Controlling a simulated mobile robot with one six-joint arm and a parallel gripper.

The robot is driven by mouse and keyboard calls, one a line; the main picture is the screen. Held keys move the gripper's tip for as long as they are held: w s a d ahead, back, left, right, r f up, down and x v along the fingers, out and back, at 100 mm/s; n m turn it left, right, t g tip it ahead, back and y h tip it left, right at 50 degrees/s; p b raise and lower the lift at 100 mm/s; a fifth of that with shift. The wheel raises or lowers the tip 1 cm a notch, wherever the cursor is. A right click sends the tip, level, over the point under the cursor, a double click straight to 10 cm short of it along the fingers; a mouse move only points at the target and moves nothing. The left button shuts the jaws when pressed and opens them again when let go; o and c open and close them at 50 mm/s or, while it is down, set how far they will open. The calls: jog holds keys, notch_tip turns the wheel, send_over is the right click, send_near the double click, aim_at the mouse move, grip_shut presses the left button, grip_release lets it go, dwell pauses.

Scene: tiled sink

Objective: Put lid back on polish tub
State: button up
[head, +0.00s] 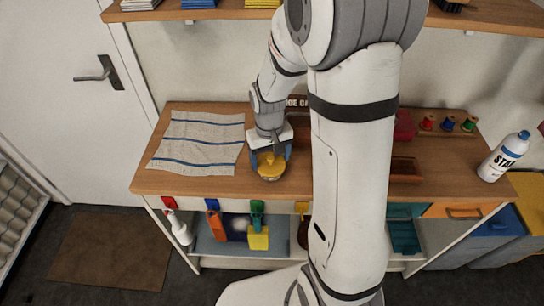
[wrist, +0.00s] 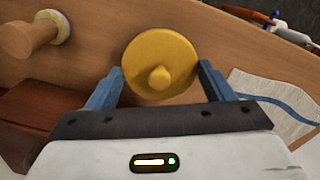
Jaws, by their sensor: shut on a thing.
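The yellow lid (wrist: 165,62), a round disc with a small knob in its middle, lies between the two blue fingers of my gripper (wrist: 160,85) in the wrist view. My gripper is shut on the lid. In the head view, my gripper (head: 270,158) points down over the front middle of the wooden worktop, with the yellow lid (head: 268,170) between its fingers. No separate tub shows clearly. The lid and my fingers hide what is directly beneath, so I cannot tell whether the lid touches the tub.
A striped cloth (head: 200,142) lies to the left on the worktop (head: 300,190). A brown box (head: 405,170), thread spools (head: 447,124) and a white spray can (head: 503,157) stand to the right. A wooden-handled thing (wrist: 28,38) shows in the wrist view.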

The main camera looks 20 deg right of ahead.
jog(key=o, duration=1)
jog(key=shift+o, duration=0.2)
jog(key=shift+r, duration=0.15)
jog(key=shift+r+p, duration=2.55)
jog(key=shift+r, duration=0.85)
grip_shut()
